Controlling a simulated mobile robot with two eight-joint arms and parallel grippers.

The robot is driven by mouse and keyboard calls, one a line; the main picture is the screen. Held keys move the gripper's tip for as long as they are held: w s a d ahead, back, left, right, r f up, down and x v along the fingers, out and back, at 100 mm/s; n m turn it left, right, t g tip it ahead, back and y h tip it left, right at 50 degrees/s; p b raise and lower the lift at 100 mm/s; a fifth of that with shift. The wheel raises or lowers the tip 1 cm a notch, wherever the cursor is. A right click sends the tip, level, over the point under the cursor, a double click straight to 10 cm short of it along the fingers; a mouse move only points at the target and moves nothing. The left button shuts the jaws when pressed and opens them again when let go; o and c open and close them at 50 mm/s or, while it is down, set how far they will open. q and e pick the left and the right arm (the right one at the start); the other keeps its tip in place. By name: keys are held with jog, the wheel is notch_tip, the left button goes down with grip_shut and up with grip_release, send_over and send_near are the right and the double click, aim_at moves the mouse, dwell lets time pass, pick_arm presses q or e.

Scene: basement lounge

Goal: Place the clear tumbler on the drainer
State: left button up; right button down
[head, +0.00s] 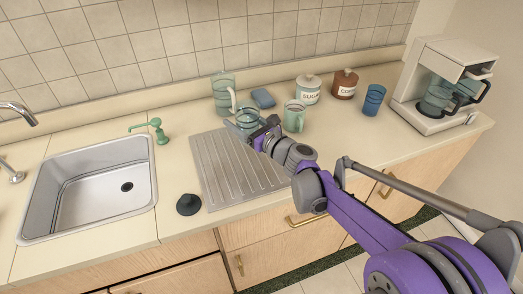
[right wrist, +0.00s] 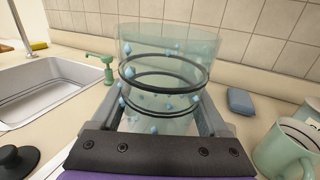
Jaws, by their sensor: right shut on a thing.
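The clear tumbler (head: 246,117) is at the far right corner of the drainer, in the jaws of my right gripper (head: 256,130). In the right wrist view the tumbler (right wrist: 165,70) is upright and see-through, with blue drops and dark rings, between both fingers of my right gripper (right wrist: 163,125). The drainer (head: 218,165) is a ribbed metal board right of the sink. I cannot tell whether the tumbler's base touches the drainer or the counter, as the gripper hides it. My left gripper is not in view.
A glass pitcher (head: 222,95), blue sponge (head: 263,98) and green mug (head: 294,116) stand close around the tumbler. Sugar and coffee canisters, a blue cup (head: 373,100) and a coffee maker (head: 440,88) are further right. A dark plunger-like stopper (head: 188,205) lies at the drainer's near left corner.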

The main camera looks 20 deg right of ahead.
jog(key=shift+d+f, duration=0.1)
jog(key=shift+d, duration=0.3)
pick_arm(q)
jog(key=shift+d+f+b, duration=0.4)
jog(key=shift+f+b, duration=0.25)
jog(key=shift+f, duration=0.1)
pick_arm(e)
notch_tip(320, 180, down, 10)
jog(key=shift+r, duration=0.15)
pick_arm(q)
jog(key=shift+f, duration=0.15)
pick_arm(e)
grip_release()
jog(key=shift+s+r, duration=0.1)
jog(key=shift+s, duration=0.05)
pick_arm(q)
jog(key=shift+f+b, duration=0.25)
jog(key=shift+b, duration=0.2)
pick_arm(e)
jog(key=v, duration=1.2)
